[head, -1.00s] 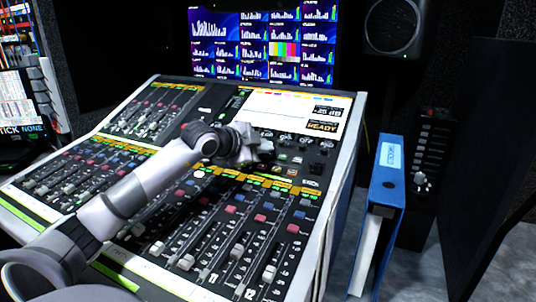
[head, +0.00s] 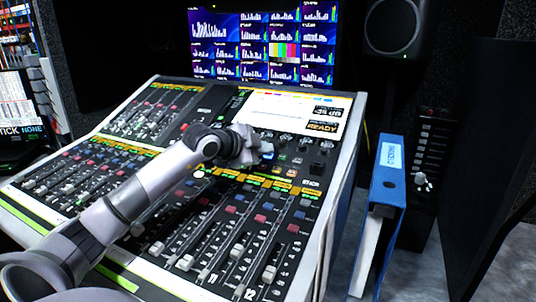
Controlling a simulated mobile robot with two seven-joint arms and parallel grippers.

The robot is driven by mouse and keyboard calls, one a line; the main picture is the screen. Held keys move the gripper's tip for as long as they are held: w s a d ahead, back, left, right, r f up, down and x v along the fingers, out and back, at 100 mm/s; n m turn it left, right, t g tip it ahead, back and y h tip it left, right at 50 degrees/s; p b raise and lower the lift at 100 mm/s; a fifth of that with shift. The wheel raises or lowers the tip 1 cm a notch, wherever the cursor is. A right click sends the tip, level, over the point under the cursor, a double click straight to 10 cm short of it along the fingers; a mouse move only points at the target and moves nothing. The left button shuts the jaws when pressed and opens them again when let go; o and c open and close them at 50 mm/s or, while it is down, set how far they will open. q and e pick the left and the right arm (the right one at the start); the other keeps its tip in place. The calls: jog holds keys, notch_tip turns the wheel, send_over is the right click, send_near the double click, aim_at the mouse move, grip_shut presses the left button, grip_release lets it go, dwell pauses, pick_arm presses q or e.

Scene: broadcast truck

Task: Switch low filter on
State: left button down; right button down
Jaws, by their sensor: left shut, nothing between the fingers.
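The mixing console (head: 338,165) fills the middle of the head view. Its upper right section has small knobs (head: 287,138) and a few buttons (head: 297,160) under a bright screen (head: 285,106). I cannot read which control is the low filter switch. My left gripper (head: 264,152) is shut and empty, its fingertips at this section, just below the screen. A small blue glow (head: 267,156) shows right beside the fingertips. The gripper hides part of the controls there, and I cannot tell if it touches one. My right gripper is not in view.
Several faders (head: 236,251) stand up along the console's lower half, below my left arm. A blue binder (head: 386,185) stands at the console's right. Monitors (head: 262,45) and a speaker (head: 392,27) are behind.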

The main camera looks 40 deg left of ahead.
pick_arm(q)
jog(key=shift+s+d+r, duration=0.1)
jog(key=shift+s+r, duration=0.25)
jog(key=shift+r, duration=0.35)
jog(key=shift+r+p, duration=0.1)
jog(key=shift+p, duration=0.2)
jog(key=shift+s+d+r+p, duration=0.1)
jog(key=shift+s+r+p, duration=0.25)
jog(key=shift+r, duration=0.35)
jog(key=shift+s+d+r+p, duration=0.1)
jog(key=shift+s+r+p, duration=0.15)
jog(key=shift+r, duration=0.45)
jog(key=shift+s+d+r+p, duration=0.1)
jog(key=shift+s+r+p, duration=0.25)
jog(key=shift+r, duration=0.45)
